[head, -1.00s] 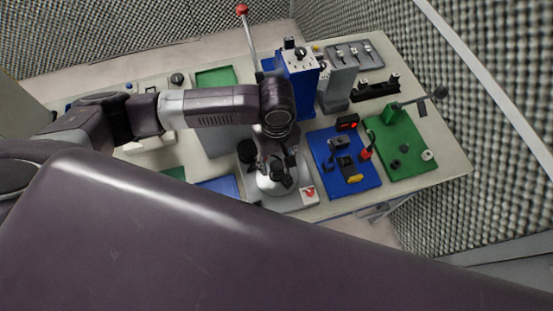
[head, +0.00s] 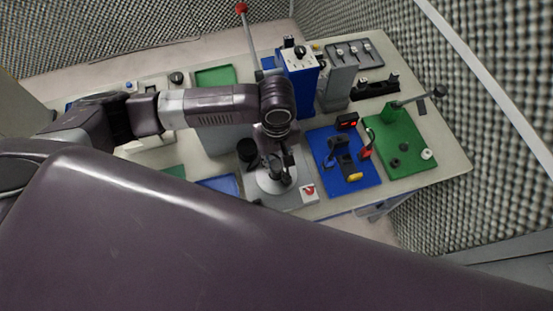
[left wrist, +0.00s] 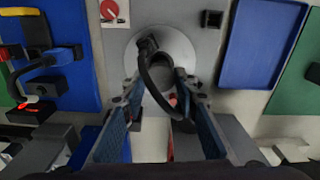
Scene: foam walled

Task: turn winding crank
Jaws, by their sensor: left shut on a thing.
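The winding crank is a dark curved arm (left wrist: 147,64) over a round white base (head: 264,184) on a grey panel at the bench's front edge. In the left wrist view the white disc (left wrist: 183,43) shows behind the crank arm. My left gripper (head: 279,168) reaches down over the base from above. In the left wrist view its two blue-padded fingers (left wrist: 162,96) stand on either side of the crank's lower end and are shut on it. The exact contact is partly hidden. My right gripper is not in view.
A red knob on a white plate (head: 309,192) sits close to the right of the base. A blue board (head: 358,186) with fixtures and a green board (head: 412,157) lie farther right. A blue tower (head: 298,86) stands behind. A blue tray (left wrist: 262,42) lies beside the panel.

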